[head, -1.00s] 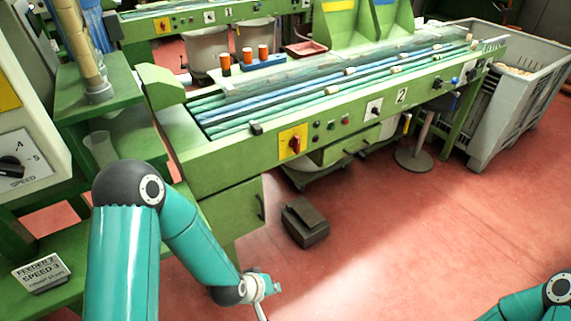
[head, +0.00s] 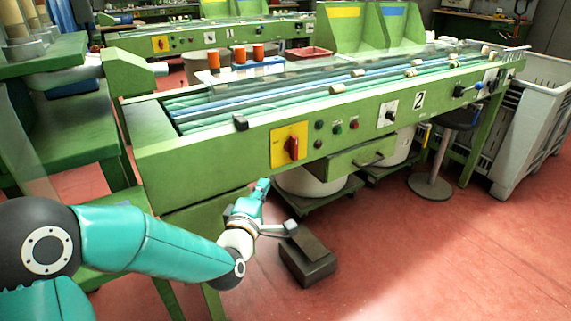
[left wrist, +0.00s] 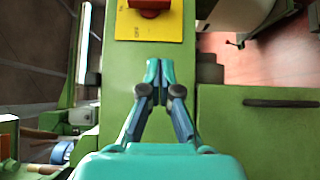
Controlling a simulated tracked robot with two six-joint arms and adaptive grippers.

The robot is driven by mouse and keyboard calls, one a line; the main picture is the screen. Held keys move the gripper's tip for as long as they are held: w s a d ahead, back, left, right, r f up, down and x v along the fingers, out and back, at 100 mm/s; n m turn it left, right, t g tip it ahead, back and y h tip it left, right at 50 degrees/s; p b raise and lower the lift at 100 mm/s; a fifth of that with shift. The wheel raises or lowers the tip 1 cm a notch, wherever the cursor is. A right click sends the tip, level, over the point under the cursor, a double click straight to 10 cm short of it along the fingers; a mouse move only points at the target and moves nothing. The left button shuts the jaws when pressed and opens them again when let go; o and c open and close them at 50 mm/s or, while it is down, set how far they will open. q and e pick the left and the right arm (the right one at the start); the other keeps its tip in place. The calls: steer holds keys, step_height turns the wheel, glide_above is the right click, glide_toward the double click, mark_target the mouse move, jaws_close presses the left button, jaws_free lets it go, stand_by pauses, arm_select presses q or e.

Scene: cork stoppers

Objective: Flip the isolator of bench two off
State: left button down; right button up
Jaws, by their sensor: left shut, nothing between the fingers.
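The isolator of bench two is a red rotary knob (head: 292,148) on a yellow plate (head: 279,159) on the bench's green front. Its handle looks upright in the head view. In the left wrist view the red knob (left wrist: 149,5) is cut by the top edge, with the yellow plate (left wrist: 150,27) around it. My left gripper (head: 264,184) is below and a little left of the knob, apart from it. Its fingers (left wrist: 160,66) are shut and empty, pointing toward the plate in the left wrist view. My right gripper is out of view.
Bench one behind has a similar yellow-plated switch (head: 160,44). A dark pedal box (head: 307,262) stands on the floor below.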

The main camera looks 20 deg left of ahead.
arm_select(q)
steer(key=shift+a, duration=0.1)
glide_toward(293, 148)
steer(key=w+a+f, duration=0.2)
steer(key=a, duration=0.1)
steer(key=w+a+f, duration=0.1)
steer(key=shift+w+a, duration=0.35)
steer(key=w+d, duration=0.2)
steer(key=w, duration=0.1)
steer(key=shift+r, duration=0.1)
steer(key=shift+w+d, duration=0.2)
steer(key=shift+w, duration=0.15)
